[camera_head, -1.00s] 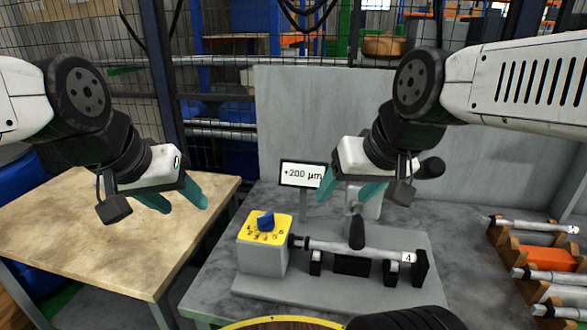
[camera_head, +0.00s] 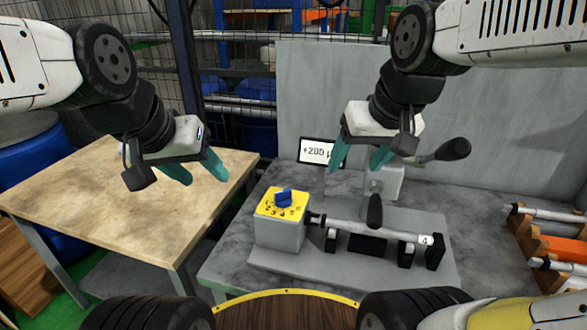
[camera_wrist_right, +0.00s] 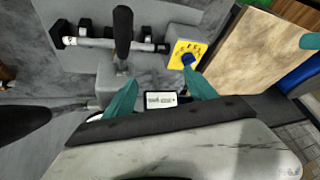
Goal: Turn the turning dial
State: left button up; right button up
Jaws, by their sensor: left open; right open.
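The turning dial is a blue knob (camera_head: 284,197) on a yellow numbered plate (camera_head: 272,209), on top of a grey block at the left end of the grinder. It also shows in the right wrist view (camera_wrist_right: 188,60). My right gripper (camera_head: 358,160) is open and empty, above and behind the grinder, to the right of the dial and partly in front of the display. My left gripper (camera_head: 203,172) is open and empty, above the wooden table, to the left of the dial. Neither touches the dial.
A display (camera_head: 316,151) reads +200 µm, its right part hidden. A shaft (camera_head: 370,232) lies across black supports right of the dial. A black-handled lever (camera_head: 375,211) stands near it. A rack with parts (camera_head: 558,250) is at right. A wooden table (camera_head: 110,210) is at left.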

jog(key=w+a+f+n+g+h, duration=0.1)
jog(key=w+a+f+n+g, duration=0.2)
jog(key=w+a, duration=0.5)
jog(key=n+g, duration=0.1)
jog(key=g, duration=0.1)
send_over(282, 191)
jog(key=shift+h, duration=0.4)
jog(key=f, duration=0.8)
jog(key=shift+w+d+f, duration=0.1)
jog(key=shift+d, duration=0.2)
jog(key=shift+w+a+f, duration=0.15)
jog(key=shift+a+f, duration=0.1)
jog(key=shift+f, duration=3.9)
jog(key=c, duration=1.3)
